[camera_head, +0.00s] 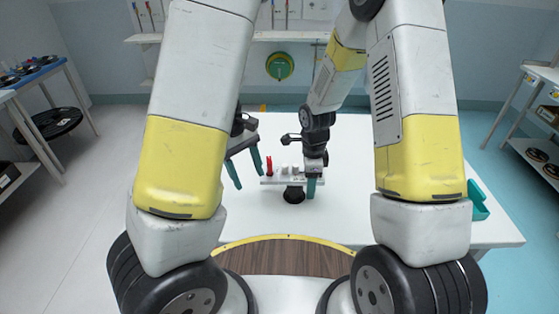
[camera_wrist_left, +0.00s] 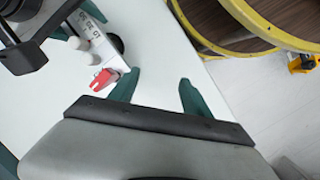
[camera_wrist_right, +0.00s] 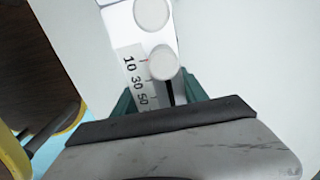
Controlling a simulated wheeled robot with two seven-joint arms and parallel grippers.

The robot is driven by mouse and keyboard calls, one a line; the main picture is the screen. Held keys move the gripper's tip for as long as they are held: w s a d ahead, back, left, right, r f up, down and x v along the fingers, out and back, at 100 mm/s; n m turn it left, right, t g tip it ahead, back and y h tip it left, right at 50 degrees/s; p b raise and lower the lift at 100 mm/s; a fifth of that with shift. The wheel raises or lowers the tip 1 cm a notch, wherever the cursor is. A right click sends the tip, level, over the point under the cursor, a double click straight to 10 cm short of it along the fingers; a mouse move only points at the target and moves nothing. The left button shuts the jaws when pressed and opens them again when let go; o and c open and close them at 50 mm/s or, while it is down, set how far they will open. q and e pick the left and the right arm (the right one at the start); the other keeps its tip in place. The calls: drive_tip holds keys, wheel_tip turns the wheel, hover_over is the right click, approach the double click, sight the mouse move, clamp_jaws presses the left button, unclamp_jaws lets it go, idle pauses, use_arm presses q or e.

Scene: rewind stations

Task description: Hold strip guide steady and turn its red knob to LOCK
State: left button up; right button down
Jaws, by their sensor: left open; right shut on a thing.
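The strip guide (camera_head: 281,181) is a pale bar with a number scale, standing on a black round base (camera_head: 294,195) on the white table. Its red knob (camera_head: 269,166) is at the guide's left end; it also shows in the left wrist view (camera_wrist_left: 103,79). My right gripper (camera_head: 312,186) is shut on the guide's right end; the right wrist view shows the scale and white rollers (camera_wrist_right: 163,62) between the green fingers. My left gripper (camera_head: 244,168) is open and empty, left of the red knob and apart from it. The LOCK mark cannot be made out.
The white table (camera_head: 400,150) is mostly clear around the guide. A teal bin (camera_head: 478,200) is at its right edge. Shelves with black reels stand at the left (camera_head: 30,75) and right (camera_head: 540,100). A green reel (camera_head: 280,66) hangs on the back wall.

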use_arm(q)
wheel_tip(320, 180, down, 2)
drive_tip(key=a+n+h, duration=0.1)
drive_tip(key=n+h, duration=0.1)
drive_tip(key=h, duration=0.1)
drive_tip(key=n+t+h, duration=0.5)
drive_tip(key=n+h, duration=0.4)
drive_tip(key=h, duration=0.3)
approach(270, 167)
drive_tip(key=w, duration=0.2)
drive_tip(key=d, duration=0.4)
drive_tip(key=w+d, duration=0.1)
drive_tip(key=d, duration=0.3)
drive_tip(key=w+d, duration=0.1)
drive_tip(key=d, duration=0.3)
drive_tip(key=shift+w+d+r, duration=0.15)
drive_tip(key=shift+d+r, duration=0.1)
drive_tip(key=shift+n, duration=0.3)
clamp_jaws()
